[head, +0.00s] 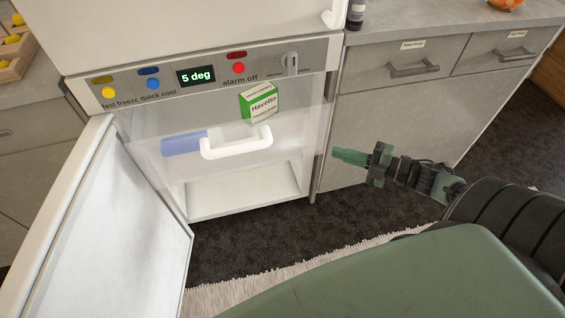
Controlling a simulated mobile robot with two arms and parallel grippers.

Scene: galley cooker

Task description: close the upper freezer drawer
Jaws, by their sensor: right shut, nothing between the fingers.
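The upper freezer drawer (225,172) is a see-through box with a white bar handle (236,146) on its front. It sits below the control panel, and I cannot tell exactly how far it stands out. A green and white box (260,103) and a blue item (184,143) show in it. My right gripper (350,157) is green, shut and empty. It is right of the drawer, apart from the handle, in front of the grey cabinet. My left gripper is not in view.
The freezer door (119,238) stands open at the left. The white compartment (245,190) below the drawer looks empty. Grey cabinets with drawer handles (413,69) stand at the right. Dark carpet (245,241) and a pale rug (300,263) lie in front.

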